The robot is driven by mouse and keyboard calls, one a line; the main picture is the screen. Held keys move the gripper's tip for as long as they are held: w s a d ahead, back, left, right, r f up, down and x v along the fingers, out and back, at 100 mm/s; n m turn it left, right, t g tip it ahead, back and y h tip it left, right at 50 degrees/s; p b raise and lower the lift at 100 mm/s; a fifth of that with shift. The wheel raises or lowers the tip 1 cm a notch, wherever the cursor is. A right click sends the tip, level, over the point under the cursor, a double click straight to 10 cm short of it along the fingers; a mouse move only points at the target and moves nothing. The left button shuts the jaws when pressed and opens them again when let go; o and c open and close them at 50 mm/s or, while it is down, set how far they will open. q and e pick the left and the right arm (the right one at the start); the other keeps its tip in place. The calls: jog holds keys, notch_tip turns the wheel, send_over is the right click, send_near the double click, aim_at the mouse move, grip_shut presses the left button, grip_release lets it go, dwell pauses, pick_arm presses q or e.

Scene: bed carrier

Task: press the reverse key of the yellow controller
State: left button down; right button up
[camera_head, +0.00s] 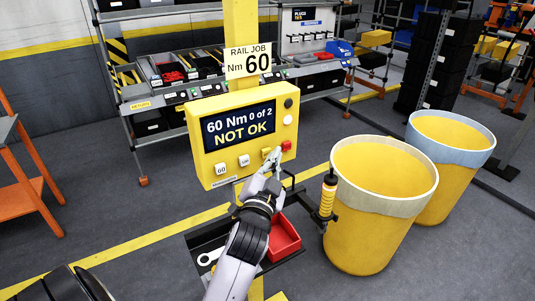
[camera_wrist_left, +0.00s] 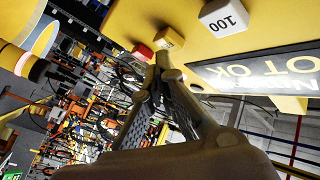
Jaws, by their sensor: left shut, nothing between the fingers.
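The yellow controller (camera_head: 203,147) hangs on a yellow post, its screen (camera_head: 239,125) reading "60 Nm 0 of 2 NOT OK". Along its lower edge are a white 60 key (camera_head: 220,168), a white 100 key (camera_head: 244,160), a yellow key (camera_wrist_left: 168,38) and a red key (camera_head: 286,145). The 100 key (camera_wrist_left: 224,16) and red key (camera_wrist_left: 143,51) also show in the left wrist view. My left gripper (camera_head: 271,158) is shut and empty, its tips at or just short of the yellow key; contact cannot be told. I cannot read a reverse label. My right gripper is not in view.
A yellow-handled tool (camera_head: 327,196) hangs right of my left arm. Below is a dark tray (camera_head: 205,241) with a red bin (camera_head: 284,238). Two large yellow barrels (camera_head: 372,225) (camera_head: 440,183) stand to the right. A shelf rack (camera_head: 142,103) stands behind.

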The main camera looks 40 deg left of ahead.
pick_arm(q)
jog(key=shift+w+a, duration=0.15)
jog(key=shift+a, duration=0.35)
dwell(0.4)
jog(key=shift+d, duration=0.1)
jog(key=shift+s+d, duration=0.35)
jog(key=shift+d, duration=0.4)
